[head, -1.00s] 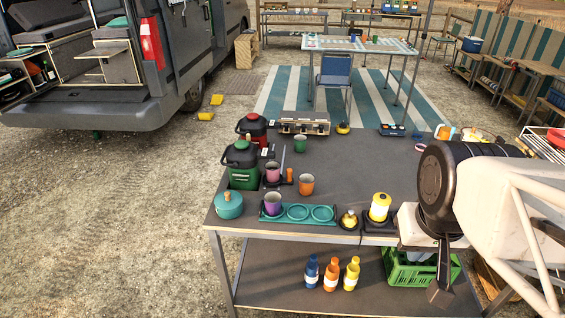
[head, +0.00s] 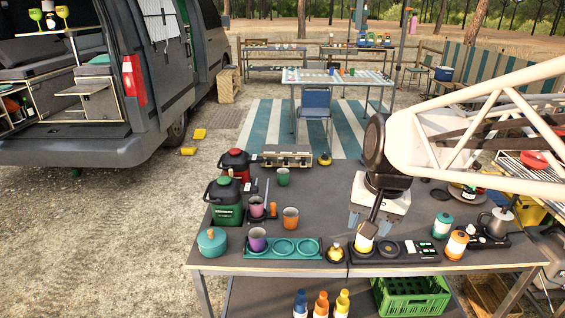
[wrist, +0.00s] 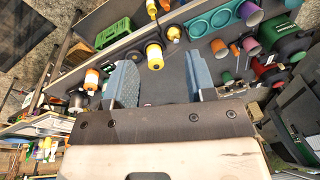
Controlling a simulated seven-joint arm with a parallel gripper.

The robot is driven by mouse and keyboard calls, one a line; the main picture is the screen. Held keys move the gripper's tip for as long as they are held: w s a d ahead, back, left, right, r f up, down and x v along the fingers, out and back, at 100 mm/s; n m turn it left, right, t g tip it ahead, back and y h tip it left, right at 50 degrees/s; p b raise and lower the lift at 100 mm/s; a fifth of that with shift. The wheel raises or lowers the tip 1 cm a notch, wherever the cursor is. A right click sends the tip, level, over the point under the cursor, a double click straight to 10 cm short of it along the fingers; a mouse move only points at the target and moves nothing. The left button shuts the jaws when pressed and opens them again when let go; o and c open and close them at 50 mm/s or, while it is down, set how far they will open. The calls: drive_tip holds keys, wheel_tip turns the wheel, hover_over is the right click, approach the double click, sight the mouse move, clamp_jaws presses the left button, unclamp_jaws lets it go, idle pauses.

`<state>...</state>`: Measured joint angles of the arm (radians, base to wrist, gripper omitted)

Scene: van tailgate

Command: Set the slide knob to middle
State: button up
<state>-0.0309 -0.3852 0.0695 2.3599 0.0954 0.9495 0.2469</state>
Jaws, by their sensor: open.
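I cannot make out the slide knob for certain. A small dark panel with pale green-white markings (head: 420,249) lies near the table's front edge, right of my gripper; no knob position is readable on it. An upright orange handle (head: 273,209) stands beside the cups on the left; I cannot tell whether it slides. My gripper (head: 369,225) is over the middle of the table, pointing down near a yellow-and-white canister (head: 366,238). In the wrist view, its blue-grey fingers (wrist: 158,68) are spread apart, with nothing held between them.
A teal ring tray (head: 284,258) with a purple cup, a green jug (head: 224,204) and a red jug (head: 235,165) occupy the left. An orange canister (head: 456,246) and a metal pot (head: 496,222) stand at right. A green crate (head: 411,297) is below. Bare tabletop shows around (head: 325,200).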

drive_tip(key=w+a+f+m+g, duration=0.1)
drive_tip(key=w+a, duration=0.1)
drive_tip(key=w, duration=0.4)
drive_tip(key=w+a+f+m, duration=0.1)
drive_tip(key=w+a+m, duration=0.1)
drive_tip(key=w, duration=0.4)
drive_tip(key=m+g+y, duration=0.2)
drive_tip(key=m+y, duration=0.1)
drive_tip(key=m, duration=0.5)
hover_over(273, 208)
drive_tip(key=w+d, duration=0.2)
drive_tip(key=d, duration=0.1)
wheel_tip(273, 208, down, 20)
drive_tip(key=shift+w+a+f, duration=0.15)
drive_tip(key=shift+w, duration=0.05)
drive_tip(key=shift+f, duration=0.15)
drive_tip(key=shift+s+x, duration=0.2)
drive_tip(key=shift+x, duration=3.55)
drive_tip(key=shift+c, duration=0.2)
clamp_jaws()
